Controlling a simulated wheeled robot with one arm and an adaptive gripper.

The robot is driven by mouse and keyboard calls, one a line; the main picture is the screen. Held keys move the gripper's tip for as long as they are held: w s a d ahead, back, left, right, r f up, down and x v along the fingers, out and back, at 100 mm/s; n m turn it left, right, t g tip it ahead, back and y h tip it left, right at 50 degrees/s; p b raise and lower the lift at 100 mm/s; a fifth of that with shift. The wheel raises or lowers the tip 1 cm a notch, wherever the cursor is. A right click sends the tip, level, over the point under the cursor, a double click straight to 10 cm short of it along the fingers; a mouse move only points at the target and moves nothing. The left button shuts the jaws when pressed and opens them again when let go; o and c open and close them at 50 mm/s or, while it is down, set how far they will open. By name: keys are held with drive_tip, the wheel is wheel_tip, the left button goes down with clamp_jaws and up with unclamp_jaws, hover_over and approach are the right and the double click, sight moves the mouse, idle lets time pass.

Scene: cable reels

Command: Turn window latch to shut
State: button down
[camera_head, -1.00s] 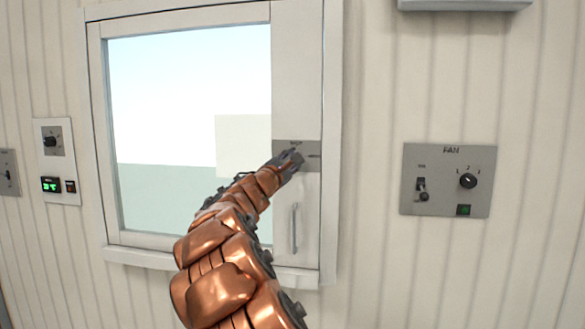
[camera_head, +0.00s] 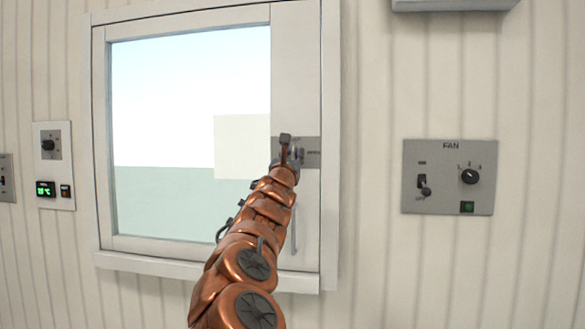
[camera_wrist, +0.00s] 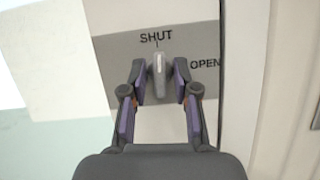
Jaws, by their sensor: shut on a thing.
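The window latch (camera_wrist: 159,80) is a grey knob with a white line on its plate (camera_wrist: 112,60). In the wrist view it stands upright, its white line in line with the SHUT mark above; OPEN is printed to the right. My gripper (camera_wrist: 159,72) has one finger on each side of the latch and is shut on it. In the head view my gripper (camera_head: 286,153) is at the latch plate (camera_head: 312,153) on the window's right side and covers part of the plate and its lettering.
The window pane (camera_head: 190,90) is left of the latch. A vertical handle (camera_head: 294,232) is below the plate, partly behind my arm. A FAN panel (camera_head: 448,178) is on the wall to the right. A small control panel (camera_head: 55,165) is on the left.

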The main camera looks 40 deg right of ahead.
sight(293, 155)
drive_tip(key=shift+n+t+b, duration=0.3)
drive_tip(key=shift+n+b, duration=0.25)
drive_tip(key=shift+n, duration=0.15)
drive_tip(key=c, duration=1.2)
unclamp_jaws()
drive_tip(key=shift+v, duration=0.85)
drive_tip(key=shift+s+a+f, duration=0.2)
drive_tip(key=shift+s+a, duration=0.15)
drive_tip(key=shift+a, duration=0.2)
drive_tip(key=v, duration=0.9)
drive_tip(key=shift+s+d+r, duration=0.1)
drive_tip(key=shift+s, duration=0.05)
